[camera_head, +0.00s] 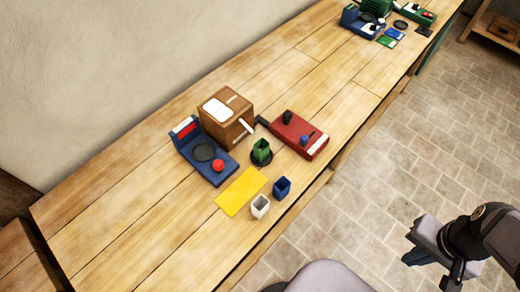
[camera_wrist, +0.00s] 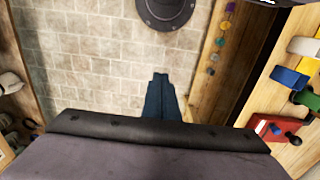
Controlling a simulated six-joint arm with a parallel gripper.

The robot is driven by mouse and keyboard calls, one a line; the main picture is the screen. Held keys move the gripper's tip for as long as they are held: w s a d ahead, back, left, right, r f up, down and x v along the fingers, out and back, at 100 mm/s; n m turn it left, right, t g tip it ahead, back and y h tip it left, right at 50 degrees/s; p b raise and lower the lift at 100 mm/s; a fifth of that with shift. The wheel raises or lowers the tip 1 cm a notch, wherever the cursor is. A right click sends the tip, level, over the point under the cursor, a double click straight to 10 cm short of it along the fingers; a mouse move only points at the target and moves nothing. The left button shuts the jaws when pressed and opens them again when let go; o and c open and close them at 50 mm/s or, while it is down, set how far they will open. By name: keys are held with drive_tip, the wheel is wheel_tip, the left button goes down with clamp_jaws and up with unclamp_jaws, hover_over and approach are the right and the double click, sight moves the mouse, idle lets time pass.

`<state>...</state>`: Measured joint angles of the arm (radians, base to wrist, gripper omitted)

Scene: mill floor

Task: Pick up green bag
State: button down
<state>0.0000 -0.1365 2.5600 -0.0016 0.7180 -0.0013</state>
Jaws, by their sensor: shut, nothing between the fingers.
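The green bag (camera_head: 261,150) is a small open-topped pouch standing upright on a dark round disc (camera_head: 259,162) on the bench. It stands between the brown box and the bench's front edge, and also shows at the right edge of the wrist view (camera_wrist: 304,98). My gripper (camera_head: 417,257) is over the stone floor at the lower right of the head view, well apart from the bag. Its dark blue fingers (camera_wrist: 158,82) are together with nothing between them and point over the floor in the wrist view.
A blue bag (camera_head: 282,187) and a white bag (camera_head: 260,206) stand near the bench's front edge beside a yellow mat (camera_head: 235,198). A red device (camera_head: 303,138), a brown box (camera_head: 222,124) and a blue scale (camera_head: 190,152) stand close around the green bag. The near bench end is clear.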

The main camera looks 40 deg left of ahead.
idle(0.4)
drive_tip(key=c, duration=1.7)
unclamp_jaws()
